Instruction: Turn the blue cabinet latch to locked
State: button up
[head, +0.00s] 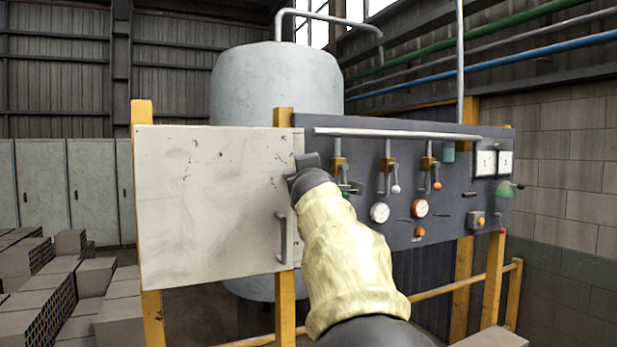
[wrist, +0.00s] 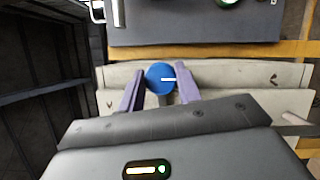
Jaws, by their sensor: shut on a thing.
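The blue latch (wrist: 158,76) is a round blue knob with a white line mark, seen in the wrist view at the edge of the pale cabinet door. The mark points to the right in that view. My gripper (wrist: 160,82) has one finger on each side of the latch and is shut on it. In the head view my gripper (head: 306,168) is at the upper right edge of the cabinet door (head: 212,205), and the latch is hidden behind it. The door is closed, with a grey bar handle (head: 282,238) below my gripper.
A dark panel (head: 460,200) with valves, gauges and buttons stands to the right of the door. A pale pipe (head: 395,134) runs along its top. Yellow posts (head: 285,315) support the front. Stacked hollow bricks (head: 65,285) fill the lower left.

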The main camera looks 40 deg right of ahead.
jog(key=o, duration=1)
jog(key=b+v, duration=0.7)
jog(key=v, duration=1)
jog(key=shift+s, duration=0.2)
jog(key=shift+f, duration=0.1)
